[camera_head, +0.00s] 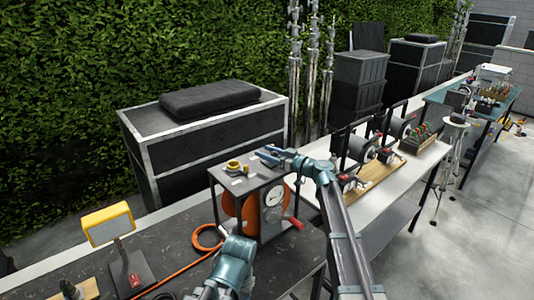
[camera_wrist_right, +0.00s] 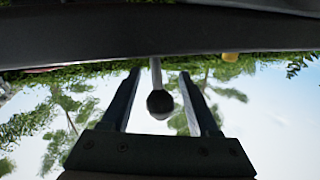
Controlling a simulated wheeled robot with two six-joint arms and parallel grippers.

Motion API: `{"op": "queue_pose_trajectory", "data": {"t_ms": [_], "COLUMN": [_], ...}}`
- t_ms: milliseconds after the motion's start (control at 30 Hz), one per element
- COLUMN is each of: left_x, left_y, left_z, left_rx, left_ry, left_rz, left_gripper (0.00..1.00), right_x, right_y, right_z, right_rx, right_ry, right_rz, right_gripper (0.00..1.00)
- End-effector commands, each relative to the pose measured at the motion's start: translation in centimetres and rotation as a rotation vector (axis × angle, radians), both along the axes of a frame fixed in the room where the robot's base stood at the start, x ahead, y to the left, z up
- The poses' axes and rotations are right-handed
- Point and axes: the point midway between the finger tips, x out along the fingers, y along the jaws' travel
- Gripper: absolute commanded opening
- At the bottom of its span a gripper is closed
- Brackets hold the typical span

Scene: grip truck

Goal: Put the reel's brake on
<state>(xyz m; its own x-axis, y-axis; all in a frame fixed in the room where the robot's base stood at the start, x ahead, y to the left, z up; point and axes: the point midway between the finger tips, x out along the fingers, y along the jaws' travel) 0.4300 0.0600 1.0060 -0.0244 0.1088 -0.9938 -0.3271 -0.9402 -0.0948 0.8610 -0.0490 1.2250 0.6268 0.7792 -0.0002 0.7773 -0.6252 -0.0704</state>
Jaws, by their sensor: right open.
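The orange cable reel (camera_head: 272,197) stands on the near bench in a dark box-shaped frame, with a pale round face and a red-handled crank (camera_head: 296,224). My right gripper (camera_head: 266,155) is at the far top edge of this frame. In the right wrist view, a thin rod with a black ball knob (camera_wrist_right: 160,104) extends from a dark bar. The knob appears between the two open fingers of my right gripper (camera_wrist_right: 161,98), with a gap on each side. I cannot tell whether this is the brake lever. My left gripper is not in view.
A yellow piece (camera_head: 233,166) lies on the reel's frame. Orange cable (camera_head: 205,238) lies beside the reel. A yellow lamp (camera_head: 108,223) stands at left. A black case (camera_head: 205,140) stands behind. Further reels and a tripod (camera_head: 452,150) are at right.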

Motion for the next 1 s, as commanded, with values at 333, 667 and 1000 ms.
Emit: {"op": "queue_pose_trajectory", "data": {"t_ms": [333,667,1000], "left_x": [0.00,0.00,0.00], "left_y": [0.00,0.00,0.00], "left_z": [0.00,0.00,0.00], "left_rx": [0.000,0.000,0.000], "left_ry": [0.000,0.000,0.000], "left_rz": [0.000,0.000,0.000], "left_gripper": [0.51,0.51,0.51], "right_x": [0.00,-0.01,-0.01], "right_y": [0.03,0.02,0.01], "right_z": [0.00,0.00,0.00], "right_rx": [0.000,0.000,0.000], "right_ry": [0.000,0.000,0.000], "right_rz": [0.000,0.000,0.000], "right_gripper": [0.41,0.00,0.00]}}
